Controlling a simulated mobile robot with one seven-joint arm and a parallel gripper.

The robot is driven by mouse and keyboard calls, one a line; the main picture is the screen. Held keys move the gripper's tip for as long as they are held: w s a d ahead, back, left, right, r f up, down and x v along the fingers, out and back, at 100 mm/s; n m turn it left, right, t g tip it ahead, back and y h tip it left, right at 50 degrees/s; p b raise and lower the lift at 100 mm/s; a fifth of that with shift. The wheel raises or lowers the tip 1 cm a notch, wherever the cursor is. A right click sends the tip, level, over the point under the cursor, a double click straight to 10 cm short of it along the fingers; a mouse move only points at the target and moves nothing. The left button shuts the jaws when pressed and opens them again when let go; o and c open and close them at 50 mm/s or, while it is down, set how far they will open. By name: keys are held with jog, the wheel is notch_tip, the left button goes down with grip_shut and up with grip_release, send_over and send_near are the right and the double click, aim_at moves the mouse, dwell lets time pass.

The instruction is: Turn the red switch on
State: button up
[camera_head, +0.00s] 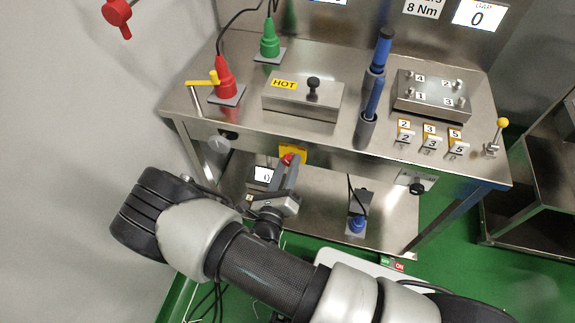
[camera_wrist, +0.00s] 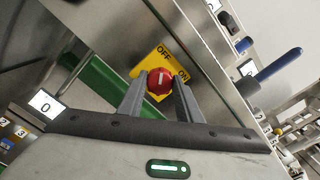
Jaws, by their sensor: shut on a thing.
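The red switch (camera_wrist: 160,80) is a round red knob with a white line, on a yellow plate (camera_wrist: 152,58) marked OFF and ON. In the wrist view the white line points up the picture, between the two words. My gripper (camera_wrist: 160,88) has one finger on each side of the knob and is shut on it. In the head view the red switch (camera_head: 287,158) shows at my fingertips, under the table's front edge, with the yellow plate (camera_head: 296,150) behind it. My gripper (camera_head: 287,165) partly hides the knob there.
The steel table (camera_head: 325,145) above holds a HOT box (camera_head: 300,100), a red bottle-shaped tool (camera_head: 224,78), blue-handled tools (camera_head: 383,48) and a numbered block (camera_head: 430,95). A small display (camera_head: 263,174) and a blue tool (camera_head: 357,223) are near the lower shelf.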

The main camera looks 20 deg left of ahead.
jog(key=m, duration=0.8)
jog(key=shift+m, duration=0.4)
jog(key=m, duration=0.4)
jog(key=shift+d+f+m, duration=0.1)
jog(key=shift+m, duration=1.9)
jog(key=o, duration=1)
jog(key=shift+o, duration=0.2)
jog(key=shift+s, duration=0.1)
jog(key=s+d+p, duration=0.1)
jog(key=s+d, duration=0.1)
jog(key=s, duration=1.5)
